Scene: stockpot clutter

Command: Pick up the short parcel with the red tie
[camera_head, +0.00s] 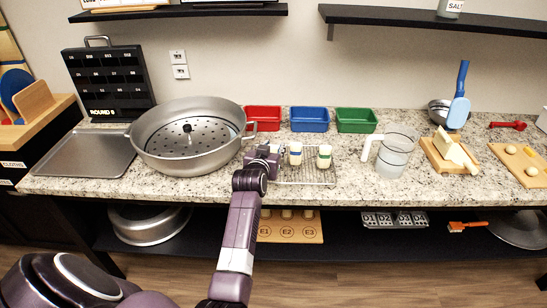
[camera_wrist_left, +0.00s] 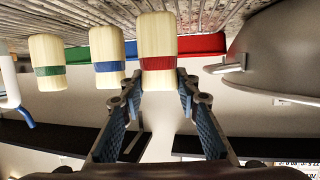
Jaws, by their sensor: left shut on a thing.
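The parcel with the red tie (camera_wrist_left: 158,36) is a pale, upright roll with a red band, seen large in the left wrist view. My left gripper (camera_wrist_left: 160,82) is shut on it, one finger on each side near its end. In the head view the left gripper (camera_head: 263,156) is at the left end of a wire rack (camera_head: 310,180) and mostly hides this parcel. The blue-tied parcel (camera_head: 295,153) and the green-tied parcel (camera_head: 324,157) stand to its right. I cannot tell if the held parcel touches the rack. My right gripper is not in view.
A large steel pot (camera_head: 190,155) stands close left of the left gripper. Red (camera_head: 263,125), blue (camera_head: 310,126) and green (camera_head: 356,127) trays line the back. A measuring jug (camera_head: 396,160) is right of the rack. The counter's front strip is mostly clear.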

